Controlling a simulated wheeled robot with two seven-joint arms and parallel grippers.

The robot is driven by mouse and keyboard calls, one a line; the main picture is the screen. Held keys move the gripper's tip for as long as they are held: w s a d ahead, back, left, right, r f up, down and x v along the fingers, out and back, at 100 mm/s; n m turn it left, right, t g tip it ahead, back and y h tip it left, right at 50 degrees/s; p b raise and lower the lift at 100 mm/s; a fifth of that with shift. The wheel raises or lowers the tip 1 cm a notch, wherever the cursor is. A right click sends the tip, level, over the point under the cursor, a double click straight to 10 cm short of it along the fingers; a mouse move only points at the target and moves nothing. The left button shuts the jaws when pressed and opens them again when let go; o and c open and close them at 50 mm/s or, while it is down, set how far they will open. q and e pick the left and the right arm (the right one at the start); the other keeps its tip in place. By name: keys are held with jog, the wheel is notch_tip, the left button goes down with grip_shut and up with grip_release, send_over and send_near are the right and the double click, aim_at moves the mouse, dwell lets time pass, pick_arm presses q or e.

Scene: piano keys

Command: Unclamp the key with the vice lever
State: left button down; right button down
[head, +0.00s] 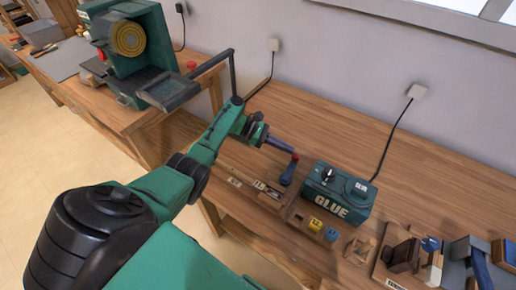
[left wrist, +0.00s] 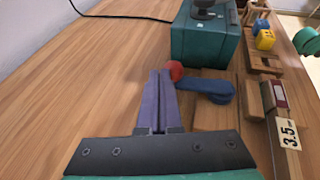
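The vice lever is a blue arm (head: 288,172) with a red ball knob (head: 295,156), left of the glue box in the head view. In the left wrist view the blue arm (left wrist: 210,89) lies to the right of the knob (left wrist: 176,70). My left gripper (head: 290,149) has its two purple fingers together, with the tips right beside the knob; whether they touch it I cannot tell. They also show in the left wrist view (left wrist: 160,74), with nothing seen between them. Wooden vice parts (head: 268,190) sit beside the lever; the key itself is hard to tell apart. My right gripper is not in view.
A green glue box (head: 340,193) stands right of the lever. Small yellow (head: 315,225) and blue (head: 331,234) blocks sit in front of it. Several tools and wooden pieces (head: 405,256) lie at the right. A green machine (head: 128,45) stands at the back left. The bench behind the lever is clear.

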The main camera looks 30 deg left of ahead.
pick_arm(q)
jog(key=b+v, duration=0.2)
jog(key=v, duration=1.2)
jog(key=shift+a+b, duration=0.2)
jog(key=shift+b, duration=0.1)
jog(key=shift+s+r, duration=0.1)
